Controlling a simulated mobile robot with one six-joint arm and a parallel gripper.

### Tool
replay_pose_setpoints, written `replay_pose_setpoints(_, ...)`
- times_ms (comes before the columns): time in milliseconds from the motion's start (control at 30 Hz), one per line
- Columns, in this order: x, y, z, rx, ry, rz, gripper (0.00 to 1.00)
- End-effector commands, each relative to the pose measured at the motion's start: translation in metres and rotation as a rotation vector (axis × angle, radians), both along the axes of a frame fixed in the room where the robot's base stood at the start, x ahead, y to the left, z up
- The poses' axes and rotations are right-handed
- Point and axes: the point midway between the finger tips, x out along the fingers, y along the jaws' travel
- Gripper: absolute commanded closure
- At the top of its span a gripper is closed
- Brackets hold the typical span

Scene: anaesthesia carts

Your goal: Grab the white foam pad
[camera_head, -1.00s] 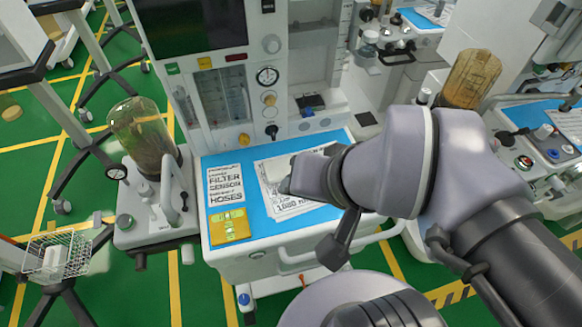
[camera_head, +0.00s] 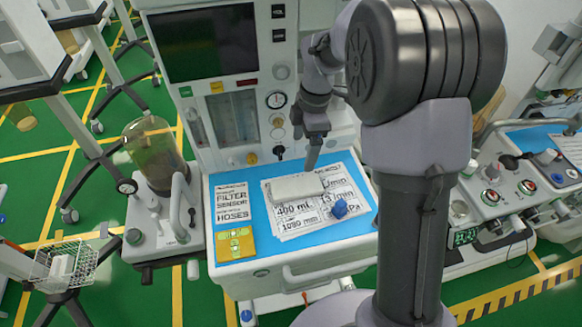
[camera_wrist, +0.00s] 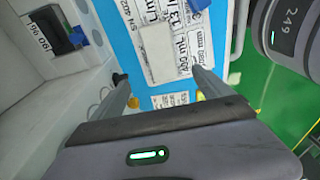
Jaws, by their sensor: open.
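The white foam pad (camera_head: 297,187) is a pale flat block. It lies on printed sheets on the cart's blue top (camera_head: 258,226), and in the wrist view the pad (camera_wrist: 158,52) shows beyond my fingertips. My gripper (camera_head: 312,163) points down just above and behind the pad's right part in the head view. In the wrist view my gripper (camera_wrist: 165,82) has its two fingers well apart with nothing between them. The pad looks apart from the fingers.
A small blue knob-like object (camera_head: 339,209) lies right of the pad. A yellow card (camera_head: 235,244) lies at the cart top's front left. The anaesthesia machine's panel (camera_head: 240,115) rises close behind. A cloudy canister (camera_head: 154,154) stands left.

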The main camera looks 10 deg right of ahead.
Motion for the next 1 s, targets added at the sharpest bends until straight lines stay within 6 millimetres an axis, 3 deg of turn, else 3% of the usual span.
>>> replay_pose_setpoints(33, -0.001, 0.002, -0.024, 0.0, 0.005, 0.001, 0.11)
replay_pose_setpoints(100, -0.001, 0.005, -0.046, 0.0, 0.004, 0.001, 0.11)
replay_pose_setpoints(300, -0.001, 0.011, -0.091, 0.0, 0.002, -0.002, 0.11)
replay_pose_setpoints(467, -0.001, 0.012, -0.104, 0.0, 0.001, -0.003, 0.11)
replay_pose_setpoints(700, -0.003, 0.015, -0.149, 0.0, 0.002, -0.003, 0.11)
replay_pose_setpoints(933, -0.003, 0.015, -0.15, 0.0, 0.0, -0.004, 0.11)
replay_pose_setpoints(1000, -0.003, 0.015, -0.15, 0.0, 0.0, -0.004, 0.25)
